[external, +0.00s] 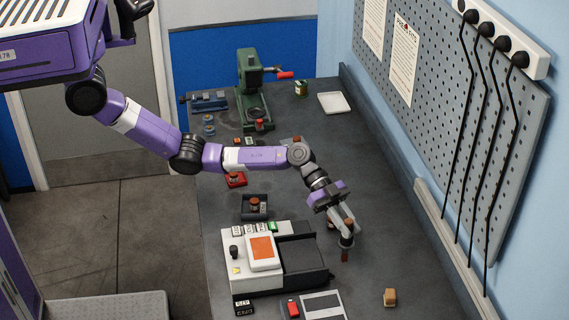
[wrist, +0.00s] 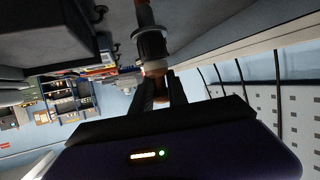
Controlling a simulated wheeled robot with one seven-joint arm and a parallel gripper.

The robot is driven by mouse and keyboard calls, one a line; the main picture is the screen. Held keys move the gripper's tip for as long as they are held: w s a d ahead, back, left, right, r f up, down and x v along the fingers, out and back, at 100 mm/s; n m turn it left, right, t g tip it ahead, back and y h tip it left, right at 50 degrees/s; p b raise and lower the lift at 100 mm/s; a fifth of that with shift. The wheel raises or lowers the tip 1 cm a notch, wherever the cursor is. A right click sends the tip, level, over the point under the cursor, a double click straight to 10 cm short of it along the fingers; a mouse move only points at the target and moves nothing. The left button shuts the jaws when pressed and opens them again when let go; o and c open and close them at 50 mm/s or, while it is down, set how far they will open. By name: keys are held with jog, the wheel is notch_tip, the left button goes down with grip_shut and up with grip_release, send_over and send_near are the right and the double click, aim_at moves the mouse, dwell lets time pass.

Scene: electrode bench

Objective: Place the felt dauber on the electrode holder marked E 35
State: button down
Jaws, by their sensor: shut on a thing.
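My gripper (external: 347,231) is shut on a brown-knobbed piece (external: 345,255) with a dark collar and a reddish-brown lower end. The piece stands about upright between the fingers, right of the black-and-white unit. I cannot tell surely whether this piece is the felt dauber. Brown-topped pieces sit in a dark holder (external: 254,214) and a red holder (external: 235,180). Small tags lie by the unit, but I cannot read E 35 on any.
The black-and-white unit (external: 305,262) with an orange panel stands left of my gripper. A green press (external: 252,85) and a white tray (external: 334,103) stand farther back. The bench right of my gripper is clear up to the wall.

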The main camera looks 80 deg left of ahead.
jog(key=shift+f, duration=0.2)
jog(key=c, duration=1.3)
grip_release()
jog(key=shift+r, duration=0.1)
jog(key=shift+r, duration=0.25)
jog(key=b+v, duration=0.2)
jog(key=v, duration=1)
jog(key=shift+b, duration=0.4)
jog(key=shift+f, duration=0.1)
